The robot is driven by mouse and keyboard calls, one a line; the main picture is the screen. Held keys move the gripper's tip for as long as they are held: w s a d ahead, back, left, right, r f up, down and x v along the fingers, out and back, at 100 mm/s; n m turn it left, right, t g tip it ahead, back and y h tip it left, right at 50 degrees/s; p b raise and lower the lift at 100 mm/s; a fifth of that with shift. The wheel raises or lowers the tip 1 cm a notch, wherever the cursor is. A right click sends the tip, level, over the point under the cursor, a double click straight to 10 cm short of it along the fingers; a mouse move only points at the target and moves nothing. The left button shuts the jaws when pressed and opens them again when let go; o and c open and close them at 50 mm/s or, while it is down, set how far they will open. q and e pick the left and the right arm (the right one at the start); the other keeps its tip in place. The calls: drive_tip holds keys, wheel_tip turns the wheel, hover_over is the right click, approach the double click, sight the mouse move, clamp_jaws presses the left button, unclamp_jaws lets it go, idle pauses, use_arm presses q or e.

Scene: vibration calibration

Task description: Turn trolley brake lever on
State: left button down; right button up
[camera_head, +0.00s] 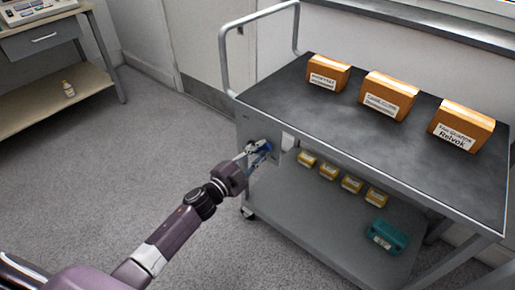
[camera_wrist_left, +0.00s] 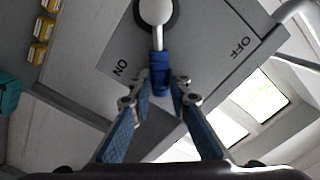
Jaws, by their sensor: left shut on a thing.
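The trolley (camera_head: 300,112) stands at the right in the head view, with a grey panel on its near left end. In the left wrist view the brake lever (camera_wrist_left: 160,72) has a round grey pivot and a blue grip, and it points down in the picture. It lies between the ON mark (camera_wrist_left: 120,68) and the OFF mark (camera_wrist_left: 241,46), nearer ON. My left gripper (camera_head: 262,150) is at the panel; in the wrist view its fingertips (camera_wrist_left: 161,84) are on both sides of the blue grip, shut on it. My right gripper is not in view.
Several orange boxes (camera_head: 389,95) stand on the trolley's top. Small yellow boxes (camera_head: 351,183) and a teal box (camera_head: 388,236) are on its lower shelf. A bench (camera_head: 50,95) with a bottle stands at the far left. The floor between is clear.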

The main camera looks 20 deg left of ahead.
use_arm(q)
drive_tip(key=shift+s+d+f+m+b, duration=0.1)
drive_tip(key=shift+d+f+m+b, duration=0.2)
drive_tip(key=shift+m, duration=0.2)
drive_tip(key=shift+s+d+f+m+b, duration=0.1)
drive_tip(key=shift+f+m+b, duration=0.05)
drive_tip(key=shift+f+m, duration=0.3)
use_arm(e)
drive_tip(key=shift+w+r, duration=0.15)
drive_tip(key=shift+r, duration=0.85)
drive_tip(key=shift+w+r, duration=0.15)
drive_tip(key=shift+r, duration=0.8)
use_arm(q)
drive_tip(key=shift+r, duration=0.1)
drive_tip(key=c, duration=1.8)
unclamp_jaws()
drive_tip(key=v, duration=1.2)
